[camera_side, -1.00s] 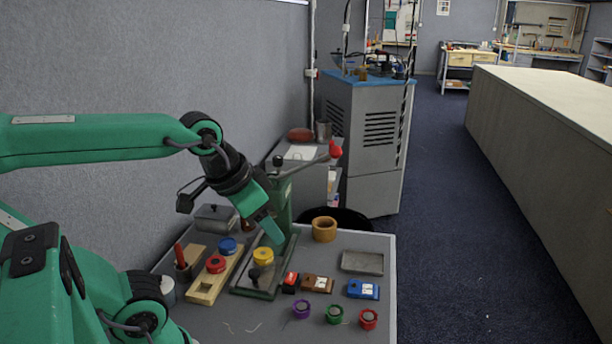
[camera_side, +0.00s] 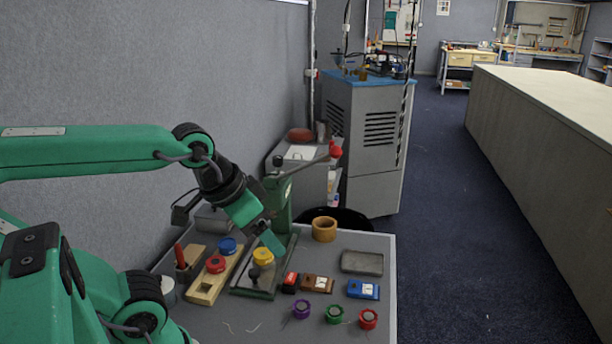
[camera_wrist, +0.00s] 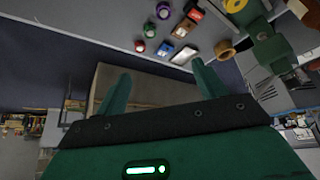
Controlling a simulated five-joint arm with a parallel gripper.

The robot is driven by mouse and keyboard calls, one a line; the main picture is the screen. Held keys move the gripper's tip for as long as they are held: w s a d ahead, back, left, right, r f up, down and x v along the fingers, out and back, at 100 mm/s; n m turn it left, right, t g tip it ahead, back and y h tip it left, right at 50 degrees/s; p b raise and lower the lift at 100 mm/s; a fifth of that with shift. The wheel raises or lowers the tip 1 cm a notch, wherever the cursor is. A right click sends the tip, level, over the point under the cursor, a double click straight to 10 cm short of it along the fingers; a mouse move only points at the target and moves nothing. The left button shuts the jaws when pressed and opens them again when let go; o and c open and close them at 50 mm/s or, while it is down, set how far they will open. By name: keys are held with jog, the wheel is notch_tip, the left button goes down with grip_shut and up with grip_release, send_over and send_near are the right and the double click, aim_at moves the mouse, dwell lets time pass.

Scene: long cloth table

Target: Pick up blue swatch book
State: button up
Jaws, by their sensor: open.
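The blue swatch book (camera_side: 363,289) lies flat at the right side of the grey table, with a white label on top. It also shows in the wrist view (camera_wrist: 166,48), near the top middle. My green gripper (camera_side: 264,228) hangs above the far middle of the table, left of the blue book and well apart from it. In the wrist view my gripper (camera_wrist: 160,72) has its two fingers spread with nothing between them.
Purple, green and red rings (camera_side: 368,318) lie in front, a grey tray (camera_side: 362,263) behind. A green lever press (camera_side: 280,195) stands close to my gripper.

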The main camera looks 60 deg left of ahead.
jog(key=shift+w, duration=0.15)
jog(key=m+g, duration=0.6)
jog(key=m, duration=0.3)
send_over(358, 287)
notch_tip(358, 287, down, 17)
jog(key=shift+r, duration=0.1)
jog(key=shift+f, duration=1.3)
jog(key=shift+f, duration=0.1)
jog(key=shift+f, duration=2.45)
